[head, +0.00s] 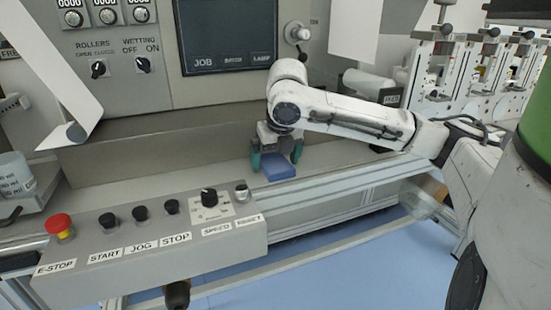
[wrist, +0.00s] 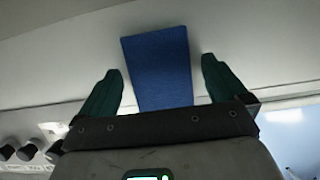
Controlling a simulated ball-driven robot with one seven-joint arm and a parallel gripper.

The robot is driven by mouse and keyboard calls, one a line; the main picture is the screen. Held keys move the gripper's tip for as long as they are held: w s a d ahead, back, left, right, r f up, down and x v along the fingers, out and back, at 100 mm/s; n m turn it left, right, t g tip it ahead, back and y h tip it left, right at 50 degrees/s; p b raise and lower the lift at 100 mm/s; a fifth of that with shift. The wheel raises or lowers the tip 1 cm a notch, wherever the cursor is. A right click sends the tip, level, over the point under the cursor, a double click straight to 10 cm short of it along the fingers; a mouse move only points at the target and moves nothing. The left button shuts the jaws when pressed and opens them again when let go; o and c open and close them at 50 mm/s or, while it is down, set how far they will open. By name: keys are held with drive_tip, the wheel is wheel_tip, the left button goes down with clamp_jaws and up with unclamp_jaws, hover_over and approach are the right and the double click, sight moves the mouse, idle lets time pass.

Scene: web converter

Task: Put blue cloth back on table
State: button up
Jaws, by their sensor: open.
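The blue cloth (head: 278,166) is a flat, folded rectangle lying on the grey table surface (head: 215,180) of the machine, near its front edge. My gripper (head: 275,160) points down at the cloth, with one green finger at its left and one at its right. In the wrist view the blue cloth (wrist: 157,65) lies between the two open fingers of my gripper (wrist: 158,85). A gap shows on each side of the cloth, and the near end of the cloth is hidden behind the gripper body. The fingers do not hold it.
A control box (head: 150,245) with a red E-stop button (head: 59,224) stands in front at the left. A metal rail (head: 330,200) runs along the table's front edge. The machine panel (head: 225,40) rises behind. The table left of the cloth is clear.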

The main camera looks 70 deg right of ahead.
sight(281, 170)
drive_tip(key=p+v, duration=0.2)
drive_tip(key=v, duration=1)
drive_tip(key=shift+p, duration=0.35)
drive_tip(key=shift+a, duration=0.1)
